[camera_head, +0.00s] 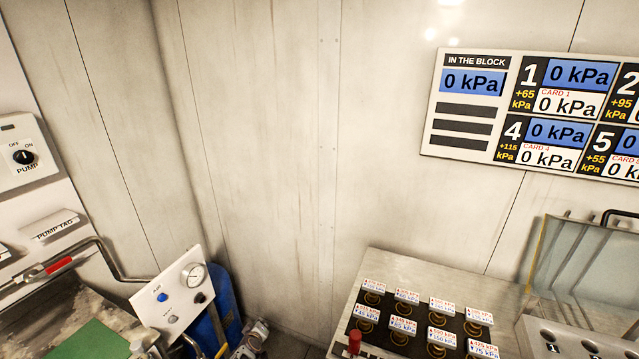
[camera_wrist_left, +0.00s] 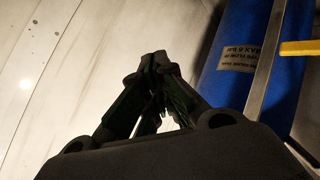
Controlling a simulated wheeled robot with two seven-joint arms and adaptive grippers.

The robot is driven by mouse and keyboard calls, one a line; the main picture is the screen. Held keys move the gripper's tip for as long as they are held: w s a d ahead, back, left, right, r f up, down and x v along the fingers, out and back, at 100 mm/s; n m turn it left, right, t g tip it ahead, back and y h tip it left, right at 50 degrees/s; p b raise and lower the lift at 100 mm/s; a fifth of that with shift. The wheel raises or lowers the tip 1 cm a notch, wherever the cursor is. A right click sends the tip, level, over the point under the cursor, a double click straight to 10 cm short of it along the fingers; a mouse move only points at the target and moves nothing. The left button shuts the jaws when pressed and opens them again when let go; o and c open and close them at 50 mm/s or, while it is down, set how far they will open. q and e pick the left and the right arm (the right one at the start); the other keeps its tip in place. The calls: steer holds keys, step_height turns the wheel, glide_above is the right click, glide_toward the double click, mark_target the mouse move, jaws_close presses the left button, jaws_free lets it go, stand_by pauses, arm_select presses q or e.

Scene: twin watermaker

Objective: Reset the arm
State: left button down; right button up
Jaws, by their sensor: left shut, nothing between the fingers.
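My left gripper (camera_wrist_left: 157,65) shows in the left wrist view with its dark fingers brought together at the tips. It is shut and empty. A blue cylinder (camera_wrist_left: 245,62) with a printed label is to the right of the fingers, apart from them in the picture. In the head view, the blue cylinder (camera_head: 228,300) stands behind a white gauge panel (camera_head: 172,300) at the lower left. The gripper is hard to make out among the dark parts near the bottom edge there. My right gripper is in neither view.
A bench (camera_head: 395,268) at the lower right holds several labelled weights (camera_head: 405,296) and a red knob (camera_head: 354,342). A pressure board (camera_head: 467,112) hangs on the wall. A pump switch (camera_head: 24,156) and a red-handled pipe (camera_head: 58,265) are at left. The middle wall is bare.

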arm_select(q)
steer(key=s+f+m+g, duration=0.25)
steer(key=s+f, duration=0.35)
steer(key=s, duration=0.3)
steer(key=s+f+m+g, duration=0.1)
steer(key=s+f+m, duration=0.4)
steer(key=s, duration=0.4)
steer(key=s+f+m+g, duration=0.2)
steer(key=s+f+m, duration=0.1)
steer(key=s+f, duration=0.5)
steer(key=s+a+f+g, duration=0.1)
steer(key=s+f, duration=0.1)
steer(key=s, duration=1)
steer(key=s+a+f+m+g, duration=0.1)
steer(key=s+f, duration=0.1)
steer(key=s, duration=1)
steer(key=s+a+f+g, duration=0.1)
steer(key=s+f+g, duration=0.1)
steer(key=s, duration=1.1)
steer(key=shift+a+f, duration=0.35)
steer(key=shift+f, duration=0.2)
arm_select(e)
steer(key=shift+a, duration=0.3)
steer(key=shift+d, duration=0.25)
